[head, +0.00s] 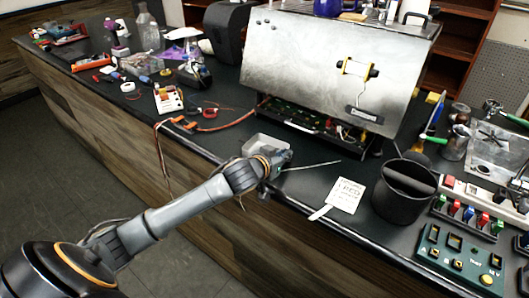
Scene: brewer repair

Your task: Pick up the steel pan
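The steel pan (262,142) is a small silvery rectangular dish on the dark counter, in front of the brewer's lower opening. My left arm comes in from the lower left. My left gripper (278,165) is at the pan's front right side and covers part of it. The fingers are small and partly hidden, so I cannot tell whether they are open, shut or touching the pan. My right gripper is out of view.
The large steel brewer (315,65) stands behind the pan. A thin rod (315,164), a white paper tag (346,194) and a black bin (403,192) are to the right. The counter's front edge is close.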

